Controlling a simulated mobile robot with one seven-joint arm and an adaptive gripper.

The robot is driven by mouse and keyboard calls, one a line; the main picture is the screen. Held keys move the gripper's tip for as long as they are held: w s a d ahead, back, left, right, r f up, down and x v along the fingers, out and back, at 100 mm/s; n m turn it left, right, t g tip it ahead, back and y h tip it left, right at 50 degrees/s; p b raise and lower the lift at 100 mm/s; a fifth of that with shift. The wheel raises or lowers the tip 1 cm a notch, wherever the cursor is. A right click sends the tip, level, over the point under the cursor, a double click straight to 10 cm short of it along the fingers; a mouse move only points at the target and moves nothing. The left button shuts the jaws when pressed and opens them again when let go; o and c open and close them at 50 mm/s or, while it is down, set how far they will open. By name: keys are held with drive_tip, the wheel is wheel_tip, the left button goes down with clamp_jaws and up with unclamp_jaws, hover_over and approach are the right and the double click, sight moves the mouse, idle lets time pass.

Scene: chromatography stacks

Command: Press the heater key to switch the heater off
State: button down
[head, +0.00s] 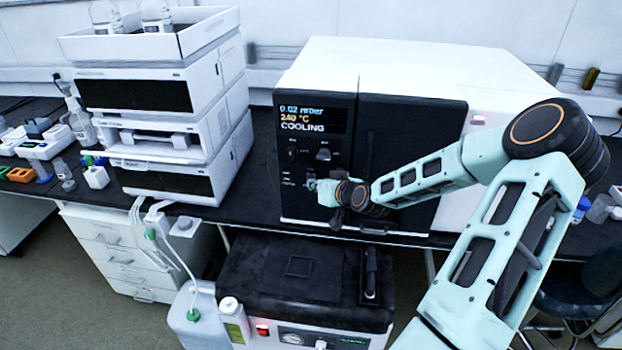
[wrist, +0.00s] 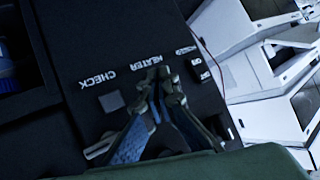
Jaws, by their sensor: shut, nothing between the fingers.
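The black control panel of the white instrument (head: 400,60) faces me in the head view. Its display (head: 312,116) reads 0.02 mbar, 240 °C and COOLING. In the wrist view the HEATER label (wrist: 147,60) shows upside down, just beyond the fingertips. My gripper (wrist: 161,75) is shut and empty, with its tips at the panel just by that label. The heater key itself is hidden behind the fingers, and I cannot tell whether they touch it.
A grey square key (wrist: 111,101) sits by the CHECK label (wrist: 97,79), left of the fingers. A stack of white modules (head: 160,130) stands left of the instrument. A black-topped pump unit (head: 300,275) is below the bench.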

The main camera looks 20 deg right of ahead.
drive_tip(key=shift+s+a, duration=0.55)
drive_tip(key=shift+s, duration=0.25)
drive_tip(key=shift+s+a, duration=0.55)
drive_tip(key=shift+s, duration=0.25)
drive_tip(key=shift+s+a, duration=0.55)
drive_tip(key=shift+s, duration=0.25)
drive_tip(key=shift+a, duration=0.1)
